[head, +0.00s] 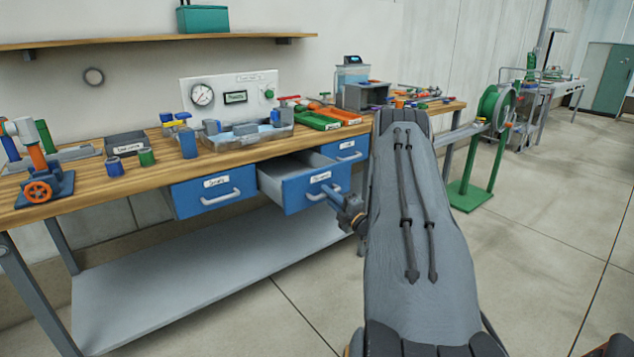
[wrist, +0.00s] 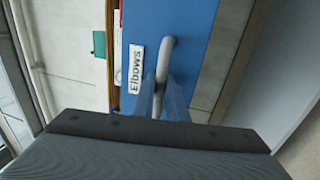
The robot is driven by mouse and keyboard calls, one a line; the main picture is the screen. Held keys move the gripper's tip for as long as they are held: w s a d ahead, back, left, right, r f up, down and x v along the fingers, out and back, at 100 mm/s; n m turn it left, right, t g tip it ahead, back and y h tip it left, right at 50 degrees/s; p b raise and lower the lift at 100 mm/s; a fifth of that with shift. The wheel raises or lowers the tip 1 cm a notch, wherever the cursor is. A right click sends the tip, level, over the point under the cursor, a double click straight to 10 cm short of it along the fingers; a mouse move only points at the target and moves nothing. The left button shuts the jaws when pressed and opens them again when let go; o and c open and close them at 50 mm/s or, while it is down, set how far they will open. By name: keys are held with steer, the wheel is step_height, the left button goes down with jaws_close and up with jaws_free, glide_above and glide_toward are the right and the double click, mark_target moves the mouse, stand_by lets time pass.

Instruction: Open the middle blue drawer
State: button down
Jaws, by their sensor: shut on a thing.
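The middle blue drawer (head: 302,184) hangs under the wooden workbench and is pulled out part way; its grey inside shows behind the front. Its white label reads "Elbows" in the wrist view, where the drawer front (wrist: 192,50) stands on its side. My gripper (head: 332,190) is at the drawer's front and is shut on the grey bar handle (wrist: 165,55). The fingers (wrist: 162,100) show on both sides of the handle's lower end in the wrist view. My arm hides part of the bench to the right.
The left blue drawer (head: 214,190) and the right blue drawer (head: 347,149) look closed. A grey lower shelf (head: 200,275) runs beneath. A green reel stand (head: 480,150) stands on the floor to the right. The floor in front of the bench is clear.

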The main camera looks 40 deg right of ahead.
steer(key=s+p, duration=0.1)
steer(key=s, duration=0.5)
steer(key=shift+p, duration=0.35)
steer(key=c, duration=2)
jaws_free()
steer(key=shift+c, duration=0.2)
steer(key=s+f, duration=0.1)
steer(key=s, duration=0.6)
steer(key=shift+s+f+b, duration=0.3)
steer(key=shift+b, duration=0.05)
steer(key=shift+s, duration=0.1)
